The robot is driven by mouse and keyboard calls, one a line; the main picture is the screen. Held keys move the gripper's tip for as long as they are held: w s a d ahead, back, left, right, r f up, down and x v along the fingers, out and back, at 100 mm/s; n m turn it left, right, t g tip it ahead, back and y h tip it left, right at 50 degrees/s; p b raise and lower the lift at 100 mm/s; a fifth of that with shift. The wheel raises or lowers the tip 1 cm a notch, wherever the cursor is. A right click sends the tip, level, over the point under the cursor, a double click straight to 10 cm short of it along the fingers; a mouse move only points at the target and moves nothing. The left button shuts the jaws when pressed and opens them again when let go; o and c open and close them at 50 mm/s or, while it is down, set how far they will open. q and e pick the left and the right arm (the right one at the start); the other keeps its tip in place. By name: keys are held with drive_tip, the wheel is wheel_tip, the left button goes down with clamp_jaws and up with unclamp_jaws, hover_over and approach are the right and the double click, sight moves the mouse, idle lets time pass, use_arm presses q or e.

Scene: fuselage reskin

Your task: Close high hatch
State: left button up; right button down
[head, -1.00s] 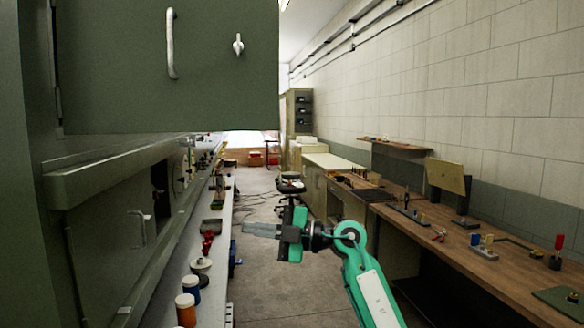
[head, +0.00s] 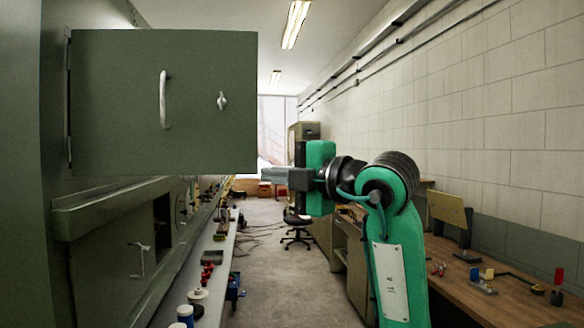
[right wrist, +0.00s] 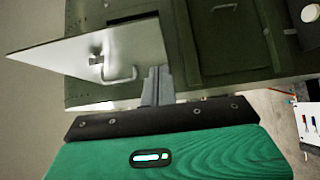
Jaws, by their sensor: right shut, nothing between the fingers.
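The high hatch (head: 115,100) is a flat dark green door at the upper left of the head view. It stands open, swung out from the cabinet wall, with a vertical bar handle (head: 163,98) and a small turn latch (head: 222,100) on the face toward me. My right gripper (head: 292,180) is just right of the hatch's lower right corner; its fingertips are hard to make out there. In the right wrist view the shut, empty fingers (right wrist: 157,86) overlap the right side of the hatch panel (right wrist: 60,62), near its handle (right wrist: 118,76). I cannot tell whether they touch. My left gripper is out of view.
A lower closed hatch with a handle (head: 139,260) is below a protruding ledge (head: 110,200). A narrow shelf (head: 215,285) with jars and parts runs along the left. A wooden workbench (head: 500,290) stands right.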

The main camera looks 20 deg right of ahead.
sight(243, 171)
drive_tip(key=w+p, duration=0.1)
drive_tip(key=w, duration=0.2)
drive_tip(key=w+a+p, duration=0.1)
drive_tip(key=w, duration=0.2)
drive_tip(key=shift+w+a+r+p, duration=0.1)
drive_tip(key=shift+w+a+p, duration=0.05)
drive_tip(key=shift+w+p, duration=0.25)
drive_tip(key=shift+w, duration=0.4)
drive_tip(key=shift+w+d, duration=0.1)
drive_tip(key=shift+d, duration=0.1)
